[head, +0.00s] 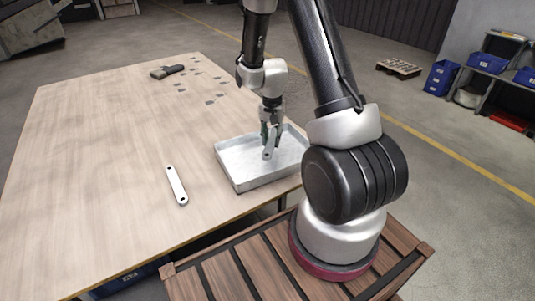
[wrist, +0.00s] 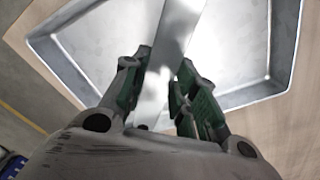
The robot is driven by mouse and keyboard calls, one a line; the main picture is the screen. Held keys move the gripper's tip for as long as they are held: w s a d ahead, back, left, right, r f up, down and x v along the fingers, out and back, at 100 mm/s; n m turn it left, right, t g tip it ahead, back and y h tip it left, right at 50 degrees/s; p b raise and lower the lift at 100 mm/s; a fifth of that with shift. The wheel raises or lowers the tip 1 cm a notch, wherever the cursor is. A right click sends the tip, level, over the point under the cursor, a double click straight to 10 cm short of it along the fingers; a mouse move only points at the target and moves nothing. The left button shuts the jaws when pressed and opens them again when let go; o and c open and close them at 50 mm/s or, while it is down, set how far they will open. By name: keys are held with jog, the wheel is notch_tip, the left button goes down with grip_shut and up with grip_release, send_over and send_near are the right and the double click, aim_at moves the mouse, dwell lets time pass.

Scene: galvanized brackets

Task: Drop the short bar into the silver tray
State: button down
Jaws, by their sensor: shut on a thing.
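My gripper (head: 269,141) is shut on a flat, silvery-grey bar (head: 267,154) with a hole near its end. The bar hangs tilted over the silver tray (head: 235,165), a shallow rectangular metal tray near the table's right edge. In the wrist view, the bar (wrist: 180,30) runs up out of the picture between the green-lined fingers (wrist: 161,78), with the tray (wrist: 100,42) behind it. Whether the bar touches the tray floor is hard to tell. A second pale bar (head: 176,185), with a hole at each end, lies flat on the table left of the tray.
The wooden table (head: 110,150) is clear over much of its left side. A dark tool (head: 167,71) and several small grey pieces (head: 200,88) lie at its far end. Blue bins (head: 488,63) stand on a shelf at the right, away from the table.

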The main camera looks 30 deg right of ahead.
jog(key=shift+f, duration=1.25)
jog(key=c, duration=1.1)
grip_release()
jog(key=shift+o, duration=0.2)
notch_tip(320, 180, up, 12)
